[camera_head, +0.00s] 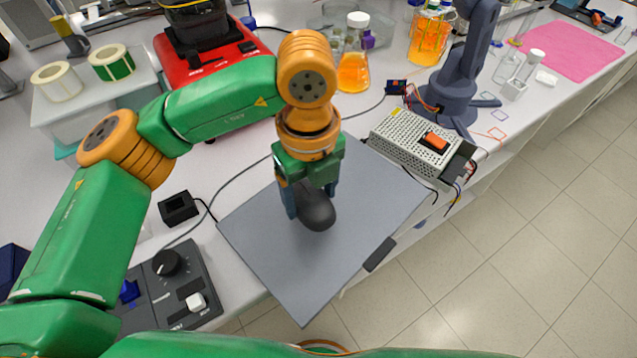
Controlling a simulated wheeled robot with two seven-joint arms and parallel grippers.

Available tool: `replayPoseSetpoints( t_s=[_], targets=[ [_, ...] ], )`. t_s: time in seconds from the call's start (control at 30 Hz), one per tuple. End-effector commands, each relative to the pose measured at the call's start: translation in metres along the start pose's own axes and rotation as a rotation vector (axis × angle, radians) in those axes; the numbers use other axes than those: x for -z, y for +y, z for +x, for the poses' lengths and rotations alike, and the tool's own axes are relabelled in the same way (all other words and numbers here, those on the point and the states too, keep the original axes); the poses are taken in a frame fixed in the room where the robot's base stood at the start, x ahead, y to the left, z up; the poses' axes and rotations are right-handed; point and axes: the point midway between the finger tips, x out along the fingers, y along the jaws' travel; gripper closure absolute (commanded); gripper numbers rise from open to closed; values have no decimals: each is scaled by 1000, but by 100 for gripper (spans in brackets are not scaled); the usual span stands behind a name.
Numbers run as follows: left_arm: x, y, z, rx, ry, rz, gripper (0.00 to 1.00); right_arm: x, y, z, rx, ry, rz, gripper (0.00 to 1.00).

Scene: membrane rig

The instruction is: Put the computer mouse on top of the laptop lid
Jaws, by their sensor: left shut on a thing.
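The computer mouse (318,213) is dark and rounded. It is held between the fingers of my left gripper (310,198), which points down over the grey flat panel. That panel, which looks like the closed laptop lid (270,255), lies flat on the white table near its front edge. The mouse is over the middle of the lid. I cannot tell whether its underside touches the lid or is slightly above it. The gripper's fingers hide part of the mouse. My right gripper is not in view.
A control box with a knob (167,263) stands at the left of the lid, with a small black box (178,208) near it. A perforated metal power supply (408,140) is at the right. An orange flask (354,72) and a red case (238,55) stand behind.

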Motion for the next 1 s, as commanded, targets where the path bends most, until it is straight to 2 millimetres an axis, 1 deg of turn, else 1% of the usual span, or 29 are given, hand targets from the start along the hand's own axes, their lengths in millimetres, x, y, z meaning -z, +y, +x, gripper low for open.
replayPoseSetpoints(
  t_s=[0.07, 0.13, 0.2, 0.3, 0.53, 0.67, 0.7, 0.77, 0.8, 1.0],
  targets=[
    [-2, -6, 6, -1, 3, -1, 85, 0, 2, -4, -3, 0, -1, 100],
    [-5, -12, 17, -3, 1, -1, 85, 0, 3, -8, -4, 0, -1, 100],
    [-5, -11, 33, -2, 0, -1, 85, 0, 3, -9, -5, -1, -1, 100],
    [-5, -12, 44, 1, -1, 0, 85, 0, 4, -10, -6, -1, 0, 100],
    [-5, -12, 46, 2, -2, -1, 85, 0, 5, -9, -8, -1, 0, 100],
    [-5, -12, 50, 3, -2, -1, 85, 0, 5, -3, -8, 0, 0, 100],
    [-5, -12, 49, 2, -2, -1, 19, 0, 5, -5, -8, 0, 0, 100],
    [-5, -12, 48, 2, -2, -1, 3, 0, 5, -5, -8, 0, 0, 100],
    [-5, -12, 48, 2, -2, -1, 0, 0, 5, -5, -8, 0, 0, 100],
    [-5, -12, 47, 2, -2, -1, 0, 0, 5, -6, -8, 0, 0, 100]
  ],
)
